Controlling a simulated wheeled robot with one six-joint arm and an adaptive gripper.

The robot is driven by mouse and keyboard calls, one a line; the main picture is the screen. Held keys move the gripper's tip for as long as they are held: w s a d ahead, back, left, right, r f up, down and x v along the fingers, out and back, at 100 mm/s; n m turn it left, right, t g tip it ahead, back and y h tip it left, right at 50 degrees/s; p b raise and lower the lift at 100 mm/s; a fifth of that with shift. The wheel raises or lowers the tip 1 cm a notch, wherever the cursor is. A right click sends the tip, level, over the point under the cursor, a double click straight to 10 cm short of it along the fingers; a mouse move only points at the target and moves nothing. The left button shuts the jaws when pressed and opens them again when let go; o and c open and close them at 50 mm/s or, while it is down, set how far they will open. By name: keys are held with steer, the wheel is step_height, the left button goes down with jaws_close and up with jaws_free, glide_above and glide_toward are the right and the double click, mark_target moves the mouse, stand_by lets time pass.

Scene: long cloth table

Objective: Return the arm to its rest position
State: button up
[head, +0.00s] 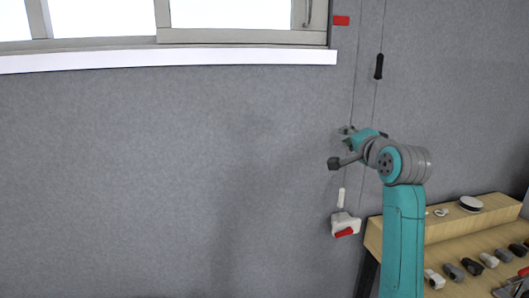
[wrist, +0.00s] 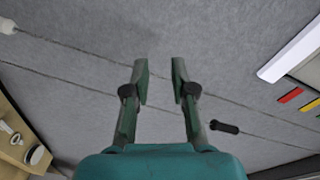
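My teal arm (head: 403,235) rises at the right of the head view and bends over to the left at its top. My gripper (wrist: 161,75) shows in the wrist view with its two dark green fingers apart and nothing between them. In the head view my gripper (head: 347,131) is small and partly hidden by the wrist, in front of the grey wall (head: 180,170). The thin cords on the wall run close behind it; I cannot tell the distance between them.
A black cord handle (head: 379,66) and a white cord pull (head: 341,198) hang nearby. A white-and-red device (head: 345,225) is low on the wall. A wooden table (head: 450,231) with several small objects stands at right. The window sill (head: 170,58) is upper left. Open space lies left of the arm.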

steer(key=s+f+n+h, duration=0.1)
steer(key=s+f, duration=0.3)
steer(key=f, duration=0.9)
steer(key=s+f+n, duration=0.1)
steer(key=s+f, duration=0.3)
steer(key=f, duration=0.9)
steer(key=s+a+f+n+g+h, duration=0.1)
steer(key=s+a+f+n, duration=0.1)
steer(key=s+f, duration=1.5)
steer(key=s+f+n, duration=0.2)
steer(key=s+f, duration=0.1)
steer(key=s, duration=0.7)
steer(key=s+f+n, duration=0.1)
steer(key=s+f, duration=0.3)
steer(key=s, duration=0.6)
steer(key=s+a+r+n, duration=0.1)
steer(key=s+r+n, duration=0.1)
steer(key=s, duration=0.9)
steer(key=s+r+n+g, duration=0.1)
steer(key=s+r, duration=0.3)
steer(key=s, duration=0.7)
steer(key=shift+a+r+n, duration=0.3)
steer(key=shift+a+n, duration=0.05)
steer(key=shift+n, duration=0.55)
